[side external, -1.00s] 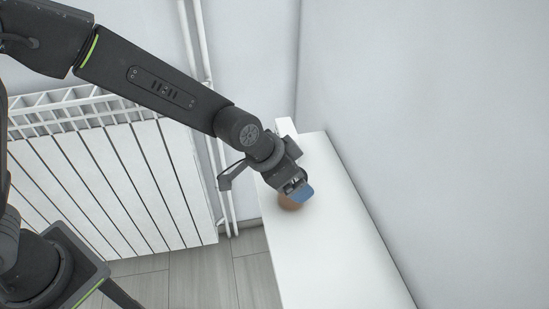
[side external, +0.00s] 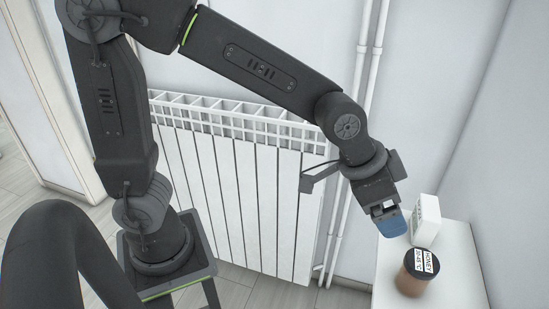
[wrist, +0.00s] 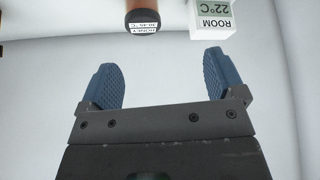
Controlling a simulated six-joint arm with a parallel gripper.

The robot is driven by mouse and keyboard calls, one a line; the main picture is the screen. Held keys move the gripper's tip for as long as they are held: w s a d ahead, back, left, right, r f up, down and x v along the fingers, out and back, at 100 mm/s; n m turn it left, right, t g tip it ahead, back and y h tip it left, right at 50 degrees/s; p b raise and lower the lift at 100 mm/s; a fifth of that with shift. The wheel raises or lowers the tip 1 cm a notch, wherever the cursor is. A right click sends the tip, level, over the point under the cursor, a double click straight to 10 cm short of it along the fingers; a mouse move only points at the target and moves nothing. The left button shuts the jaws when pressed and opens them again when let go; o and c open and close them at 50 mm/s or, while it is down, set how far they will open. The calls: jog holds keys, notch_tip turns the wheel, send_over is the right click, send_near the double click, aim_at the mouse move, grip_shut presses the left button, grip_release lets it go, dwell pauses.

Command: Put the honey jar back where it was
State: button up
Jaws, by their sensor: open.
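The honey jar (side external: 411,282) is brown with a black lid and a white label reading "HONEY". It stands upright on a white surface (side external: 455,265), near its left edge. My gripper (side external: 391,224) has blue fingertips and is above and left of the jar in the side view, apart from it. In the wrist view, my gripper (wrist: 160,68) is open, with nothing between its fingers. The jar (wrist: 142,12) shows beyond the fingertips at the top, partly cut off by the frame.
A white block (side external: 426,218) stands behind the jar; in the wrist view its face reads "ROOM 22°C" (wrist: 211,20). A white radiator (side external: 250,195) and pipes (side external: 365,90) are behind my arm. The surface right of the jar is clear.

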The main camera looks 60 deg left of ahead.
jog(key=s+a+r+n+y, duration=0.3)
jog(key=s+a+n, duration=0.2)
jog(key=s+a, duration=1)
jog(key=shift+a+r+n, duration=0.2)
jog(key=shift+a+n, duration=0.2)
jog(key=shift+a, duration=0.5)
dwell(0.9)
